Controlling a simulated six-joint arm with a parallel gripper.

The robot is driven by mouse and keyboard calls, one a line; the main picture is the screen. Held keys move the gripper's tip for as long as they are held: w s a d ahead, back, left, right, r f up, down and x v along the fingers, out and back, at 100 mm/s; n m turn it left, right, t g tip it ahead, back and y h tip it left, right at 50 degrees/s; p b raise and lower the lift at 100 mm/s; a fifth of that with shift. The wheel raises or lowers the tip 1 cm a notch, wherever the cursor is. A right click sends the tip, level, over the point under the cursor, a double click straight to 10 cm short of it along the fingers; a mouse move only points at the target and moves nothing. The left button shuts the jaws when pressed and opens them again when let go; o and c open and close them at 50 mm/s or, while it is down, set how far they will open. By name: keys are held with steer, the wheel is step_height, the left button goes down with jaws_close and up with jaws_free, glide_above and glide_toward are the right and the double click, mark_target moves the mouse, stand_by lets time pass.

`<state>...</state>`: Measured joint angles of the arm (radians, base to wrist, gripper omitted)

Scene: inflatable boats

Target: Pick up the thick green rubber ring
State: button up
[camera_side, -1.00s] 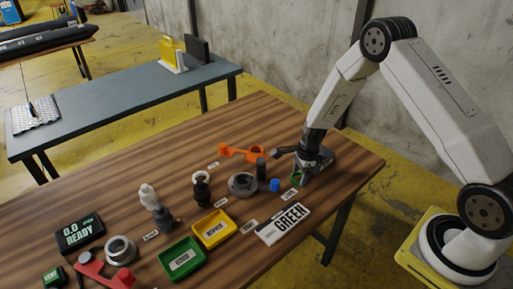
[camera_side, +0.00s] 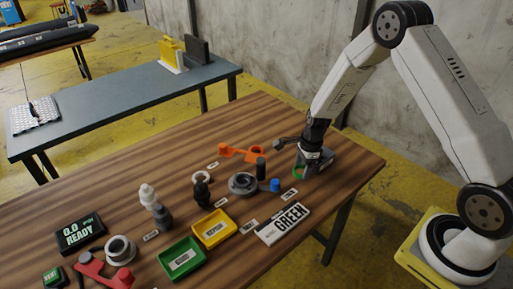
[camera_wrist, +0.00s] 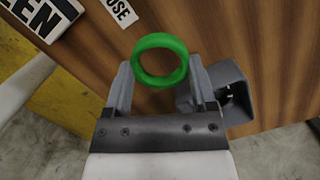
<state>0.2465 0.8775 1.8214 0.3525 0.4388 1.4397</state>
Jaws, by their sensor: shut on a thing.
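The thick green rubber ring (camera_wrist: 160,40) is between the tips of my gripper (camera_wrist: 160,68) in the wrist view, its hole facing the camera. The fingers touch it from the left and right, and the gripper is shut on it. In the side view my gripper (camera_side: 301,168) is at the right part of the wooden table, with only a bit of the green ring (camera_side: 297,172) showing below it. The rest of the ring is hidden there by the gripper. I cannot tell exactly how far it is above the table.
Left of the gripper stand a blue cap (camera_side: 275,185), a dark cylinder (camera_side: 261,172), a grey ring (camera_side: 234,191) and an orange fixture (camera_side: 230,151). A GREEN sign (camera_side: 283,224), yellow tray (camera_side: 197,236) and green tray (camera_side: 164,265) lie nearer. The table's right end is clear.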

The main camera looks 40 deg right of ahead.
steer(key=s+a+r, duration=0.2)
steer(key=s+r, duration=0.7)
steer(key=s, duration=0.4)
stand_by(0.6)
steer(key=w+a, duration=0.7)
steer(key=w, duration=0.4)
steer(key=w+a+r, duration=0.1)
steer(key=w+a, duration=0.6)
steer(key=w, duration=0.4)
steer(key=shift+w+r, duration=0.25)
steer(key=shift+w, duration=0.05)
steer(key=shift+f, duration=0.2)
